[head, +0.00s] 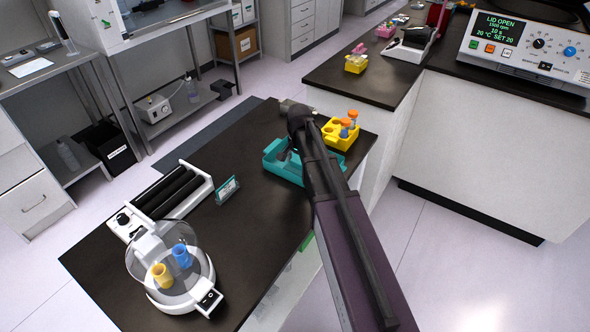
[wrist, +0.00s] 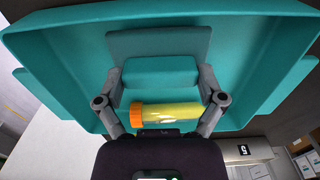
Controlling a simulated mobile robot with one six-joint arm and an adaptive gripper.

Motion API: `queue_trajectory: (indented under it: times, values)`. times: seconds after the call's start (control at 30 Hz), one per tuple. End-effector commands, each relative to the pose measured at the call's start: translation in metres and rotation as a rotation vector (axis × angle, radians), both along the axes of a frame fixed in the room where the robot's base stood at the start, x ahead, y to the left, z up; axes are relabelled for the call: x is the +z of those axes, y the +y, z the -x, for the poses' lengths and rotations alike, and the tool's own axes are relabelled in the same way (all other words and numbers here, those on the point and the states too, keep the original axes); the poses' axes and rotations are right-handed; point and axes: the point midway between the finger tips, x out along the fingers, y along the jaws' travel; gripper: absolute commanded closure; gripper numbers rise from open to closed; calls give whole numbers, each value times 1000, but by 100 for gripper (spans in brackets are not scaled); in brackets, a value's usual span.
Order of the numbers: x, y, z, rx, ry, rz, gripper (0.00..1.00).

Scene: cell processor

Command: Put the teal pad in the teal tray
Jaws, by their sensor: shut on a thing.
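The teal tray (head: 271,167) stands near the far end of the dark bench, and its walls fill much of the wrist view (wrist: 60,62). The teal pad (wrist: 160,43) has a darker flat plate and a raised block. My gripper (wrist: 161,78) is shut on the block, one finger on each side. The pad is within the tray's outline; whether it touches the floor I cannot tell. A yellow tube with an orange cap (wrist: 167,112) lies crosswise between the fingers, close to the block. In the head view my gripper (head: 286,150) is over the tray, and my arm hides part of it.
A small teal sign (head: 227,190), a roller device (head: 172,192) and a clear-lidded centrifuge (head: 176,273) stand nearer. The bench between sign and near right edge is clear.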

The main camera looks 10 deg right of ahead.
Motion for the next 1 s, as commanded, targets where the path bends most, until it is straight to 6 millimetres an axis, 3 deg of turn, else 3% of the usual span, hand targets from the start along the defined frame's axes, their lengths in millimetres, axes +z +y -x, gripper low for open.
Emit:
queue_trajectory:
  times: [0.1, 0.7, 0.73, 1.0]
  values:
    - [-10, 0, 0, 0, 0, 0, 73]
    - [-16, 0, 0, -1, 0, 0, 73]
    - [-15, 0, 0, -1, 0, 0, 3]
    - [-14, -1, 0, -1, 0, 0, 0]
